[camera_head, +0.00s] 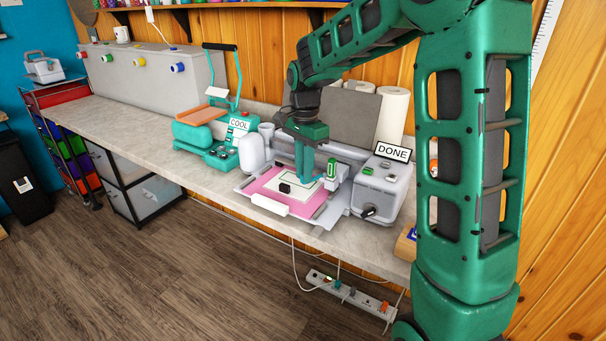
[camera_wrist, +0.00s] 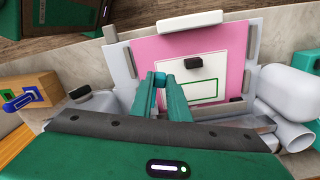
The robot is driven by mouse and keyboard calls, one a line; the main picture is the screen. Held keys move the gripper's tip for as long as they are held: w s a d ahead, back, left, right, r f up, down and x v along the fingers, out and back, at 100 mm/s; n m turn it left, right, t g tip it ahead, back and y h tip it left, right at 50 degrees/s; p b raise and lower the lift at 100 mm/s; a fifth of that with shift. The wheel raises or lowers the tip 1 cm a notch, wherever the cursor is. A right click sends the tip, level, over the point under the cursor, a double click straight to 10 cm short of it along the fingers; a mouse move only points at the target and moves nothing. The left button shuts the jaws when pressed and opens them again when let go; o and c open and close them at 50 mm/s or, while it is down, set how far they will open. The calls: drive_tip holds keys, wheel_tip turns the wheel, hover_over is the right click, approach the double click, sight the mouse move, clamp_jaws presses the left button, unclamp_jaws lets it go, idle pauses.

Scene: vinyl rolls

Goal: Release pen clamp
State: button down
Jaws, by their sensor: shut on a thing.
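My gripper (camera_head: 305,181) reaches down over the cutting machine (camera_head: 338,208) on the counter. In the wrist view my gripper (camera_wrist: 160,84) is shut on a small teal piece, which looks like the pen clamp (camera_wrist: 159,77); my fingers hide most of it. In the head view a small green and white carriage part (camera_head: 332,168) stands just right of my fingertips. A pink mat (camera_head: 312,207) lies in the machine with a white sheet on it. The sheet has a dark green outline and a small black block (camera_head: 285,188). A pen cannot be made out clearly.
A grey box with a "DONE" sign (camera_head: 391,152) stands close on the right. A teal heat press with a "COOL" sign (camera_head: 239,124) stands to the left, with white containers (camera_head: 252,153) between. White rolls (camera_head: 394,112) stand behind. The counter farther left is mostly clear.

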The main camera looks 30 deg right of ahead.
drive_tip(key=shift+w+d+m, duration=0.15)
drive_tip(key=shift+w+m, duration=0.2)
drive_tip(key=shift+m, duration=0.35)
drive_tip(key=c, duration=1.7)
unclamp_jaws()
wheel_tip(320, 180, up, 11)
drive_tip(key=shift+w+f, duration=0.1)
drive_tip(key=shift+f, duration=0.05)
drive_tip(key=s+d+f+n, duration=0.15)
drive_tip(key=s+d, duration=0.25)
drive_tip(key=s, duration=0.4)
drive_tip(key=s+d+f+n, duration=0.1)
drive_tip(key=s+d+n, duration=0.2)
drive_tip(key=s, duration=0.5)
drive_tip(key=s+f+n, duration=0.1)
drive_tip(key=s+f, duration=0.1)
drive_tip(key=s, duration=0.4)
drive_tip(key=s+d+f+n, duration=0.1)
drive_tip(key=s+f+n, duration=0.1)
drive_tip(key=s, duration=0.5)
drive_tip(key=s+d+f+n, duration=0.1)
drive_tip(key=s+f+n, duration=0.1)
drive_tip(key=s, duration=0.4)
drive_tip(key=shift+s+f+n, duration=0.15)
drive_tip(key=shift+f+n, duration=0.1)
drive_tip(key=shift+f, duration=0.65)
